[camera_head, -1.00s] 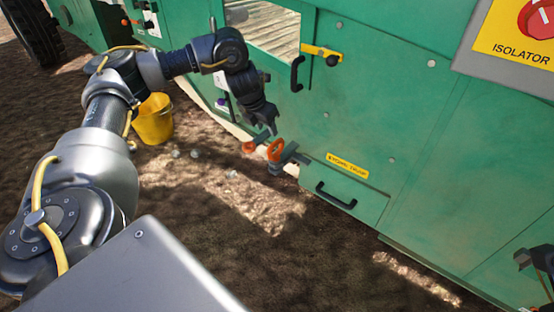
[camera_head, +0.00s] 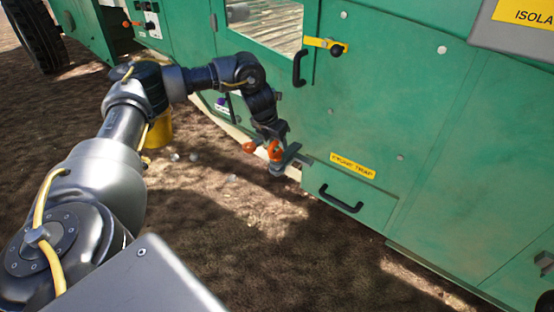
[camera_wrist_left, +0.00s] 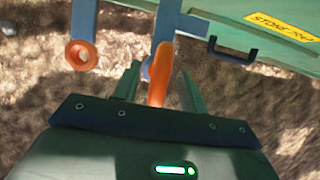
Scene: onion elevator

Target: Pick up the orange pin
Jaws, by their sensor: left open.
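The orange pin (camera_head: 274,152) has a looped orange head and stands in a grey bracket at the lower edge of the green machine. In the left wrist view the orange pin (camera_wrist_left: 160,70) lies between the fingers of my left gripper (camera_wrist_left: 160,88), which is open around its head. In the head view the left gripper (camera_head: 271,136) points down just above the pin, partly covering it. Whether a finger touches it I cannot tell.
A second orange ring (camera_wrist_left: 81,55) on a grey arm is left of the pin. A drawer with a black handle (camera_head: 341,199) and yellow label (camera_head: 353,166) is right of it. A yellow bucket (camera_head: 159,131) stands left. Bare soil lies in front.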

